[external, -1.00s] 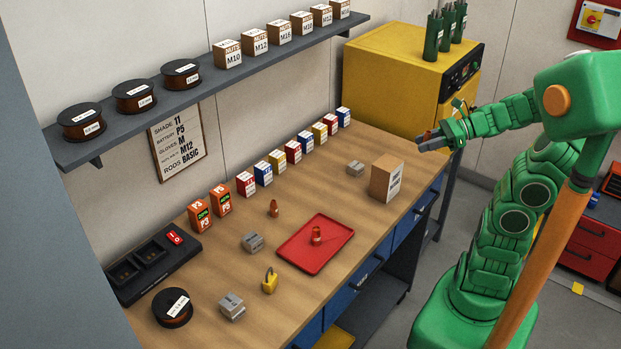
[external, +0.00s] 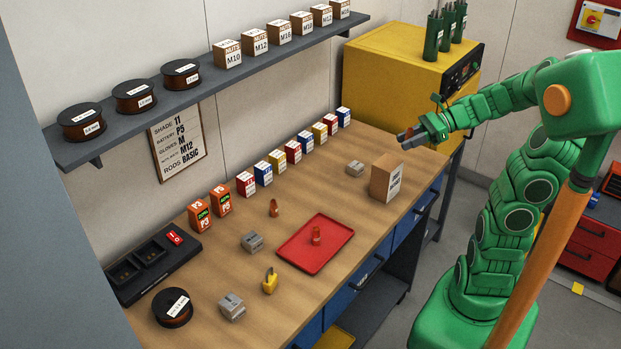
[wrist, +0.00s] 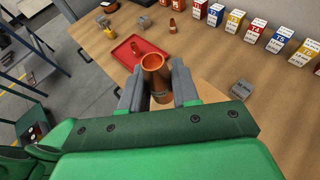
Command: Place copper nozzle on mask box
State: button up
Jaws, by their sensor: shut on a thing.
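A copper nozzle (wrist: 155,75) sits between the two grey fingers of my gripper (wrist: 158,90) in the wrist view, its open end facing up in the picture. In the external view my gripper (external: 405,137) is shut above and a little behind the brown cardboard box (external: 381,182), apart from it. The box stands upright near the bench's front edge, with a white label too small to read; it looks like the mask box. The held nozzle is hard to make out in the external view.
A red tray (external: 296,259) with a copper piece in it lies mid-bench. Another copper piece (external: 273,209), grey blocks, a yellow padlock (external: 270,281) and a spool (external: 172,307) stand around it. Small boxes line the wall. A yellow oven (external: 398,84) stands behind my gripper.

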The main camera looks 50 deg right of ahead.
send_over(388, 163)
jog(key=s, duration=0.1)
notch_tip(388, 163, down, 6)
jog(key=shift+a+r, duration=0.15)
jog(key=shift+r, duration=0.1)
jog(key=shift+w+d+f, duration=0.3)
jog(key=shift+w+f, duration=0.25)
jog(key=shift+f, duration=1.75)
jog(key=shift+f, duration=0.1)
jog(key=o, duration=1)
jog(key=shift+o, duration=0.2)
